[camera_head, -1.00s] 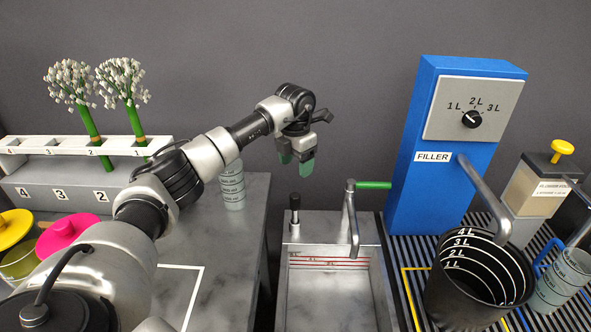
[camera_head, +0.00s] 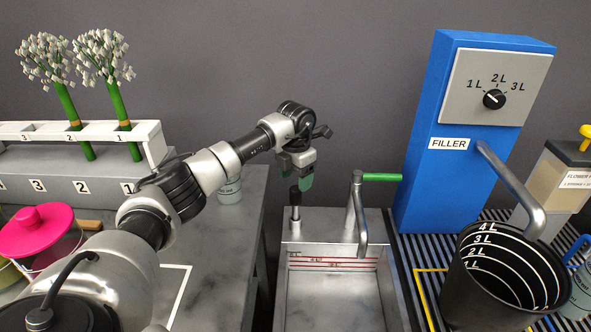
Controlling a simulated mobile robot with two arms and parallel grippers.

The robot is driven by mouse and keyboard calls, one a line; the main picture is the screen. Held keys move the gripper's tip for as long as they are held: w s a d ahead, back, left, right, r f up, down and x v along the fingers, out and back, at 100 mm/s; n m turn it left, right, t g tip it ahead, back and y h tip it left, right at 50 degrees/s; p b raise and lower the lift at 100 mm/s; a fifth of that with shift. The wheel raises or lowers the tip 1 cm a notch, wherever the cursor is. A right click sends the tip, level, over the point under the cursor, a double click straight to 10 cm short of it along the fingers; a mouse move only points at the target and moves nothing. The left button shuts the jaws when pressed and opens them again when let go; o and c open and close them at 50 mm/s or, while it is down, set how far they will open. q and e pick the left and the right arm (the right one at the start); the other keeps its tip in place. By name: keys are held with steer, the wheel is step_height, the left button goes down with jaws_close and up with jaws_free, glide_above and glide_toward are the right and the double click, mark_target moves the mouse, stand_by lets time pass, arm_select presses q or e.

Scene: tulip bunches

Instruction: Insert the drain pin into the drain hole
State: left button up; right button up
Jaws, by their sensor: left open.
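The drain pin (camera_head: 295,211), a thin metal rod with a black knob, stands upright on the back-left ledge of the steel sink (camera_head: 294,238). My left gripper (camera_head: 294,174), with green fingertips, is open and empty. It is at the pin's top, its fingers beside or just above the black knob; whether they touch it I cannot tell. I cannot make out the drain hole in the sink basin. My right gripper is not in view.
A faucet (camera_head: 361,215) with a green handle (camera_head: 382,177) rises close right of the pin. The blue filler (camera_head: 420,185) and a black bucket (camera_head: 470,298) stand further right. A grey cup (camera_head: 229,191) and flower rack (camera_head: 140,132) are on the left.

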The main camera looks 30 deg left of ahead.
mark_target(295, 197)
arm_select(q)
step_height(295, 197, down, 6)
steer(key=shift+f, duration=0.1)
steer(key=shift+f+b, duration=0.3)
steer(key=shift+f, duration=0.45)
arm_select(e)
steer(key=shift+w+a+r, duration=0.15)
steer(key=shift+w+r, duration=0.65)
arm_select(q)
steer(key=c, duration=1.2)
steer(key=shift+o, duration=0.2)
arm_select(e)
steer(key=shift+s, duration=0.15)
arm_select(q)
steer(key=shift+r, duration=0.1)
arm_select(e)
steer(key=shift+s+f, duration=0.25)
arm_select(q)
steer(key=shift+r, duration=0.15)
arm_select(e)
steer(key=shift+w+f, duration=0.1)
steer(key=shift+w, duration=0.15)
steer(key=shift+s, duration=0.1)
